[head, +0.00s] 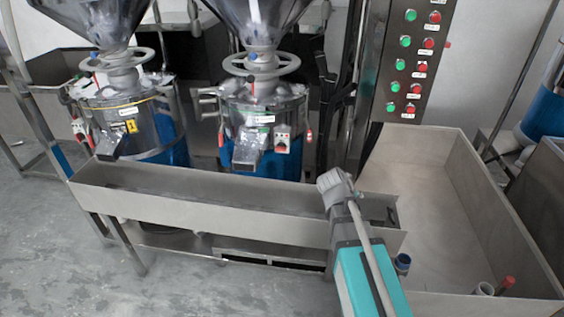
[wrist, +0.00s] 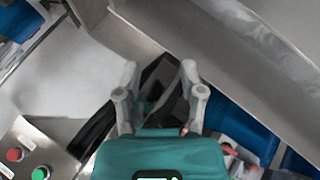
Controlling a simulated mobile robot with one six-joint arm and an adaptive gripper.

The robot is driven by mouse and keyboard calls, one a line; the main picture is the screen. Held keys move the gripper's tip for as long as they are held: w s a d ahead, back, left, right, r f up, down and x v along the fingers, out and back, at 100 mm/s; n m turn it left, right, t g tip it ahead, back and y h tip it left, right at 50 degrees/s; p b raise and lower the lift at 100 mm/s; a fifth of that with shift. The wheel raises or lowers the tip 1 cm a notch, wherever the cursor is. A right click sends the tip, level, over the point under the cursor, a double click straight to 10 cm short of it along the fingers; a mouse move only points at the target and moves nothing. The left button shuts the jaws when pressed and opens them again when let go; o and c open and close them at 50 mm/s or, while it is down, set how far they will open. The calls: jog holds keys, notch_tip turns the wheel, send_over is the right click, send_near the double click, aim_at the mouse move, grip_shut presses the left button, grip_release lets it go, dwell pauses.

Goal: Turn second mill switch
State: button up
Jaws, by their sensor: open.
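Two mills stand behind a long metal trough in the head view. The right mill (head: 262,105) has a small switch box (head: 282,140) with a red part on its front, right of the spout (head: 247,150). The left mill (head: 125,105) has a similar small box (head: 79,128) at its left side. I cannot tell from the pictures which mill counts as second. My gripper (wrist: 159,72) is open and empty in the wrist view, its two fingers apart. In the head view my arm reaches over the trough's right end; the fingers are not clear there.
The metal trough (head: 200,205) runs in front of the mills. A control panel (head: 410,70) with several green and red buttons stands right of them; its corner shows in the wrist view (wrist: 30,150). A wide metal basin (head: 450,200) lies at right. Grey floor (head: 60,260) is free at left.

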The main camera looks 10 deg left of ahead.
jog(key=w+a+f+n+t+b, duration=0.2)
jog(key=w+a+n+t+b, duration=0.3)
jog(key=w+a+t+b, duration=0.4)
jog(key=n+t+y+b, duration=0.3)
jog(key=n+y+b, duration=0.25)
jog(key=n, duration=0.35)
send_near(281, 149)
jog(key=s, duration=0.4)
jog(key=shift+a+f+h+b, duration=0.3)
jog(key=shift+a+h+b, duration=0.05)
jog(key=shift+a+b, duration=0.05)
jog(key=w, duration=1.3)
jog(key=shift+w+d, duration=0.3)
jog(key=shift+w, duration=0.1)
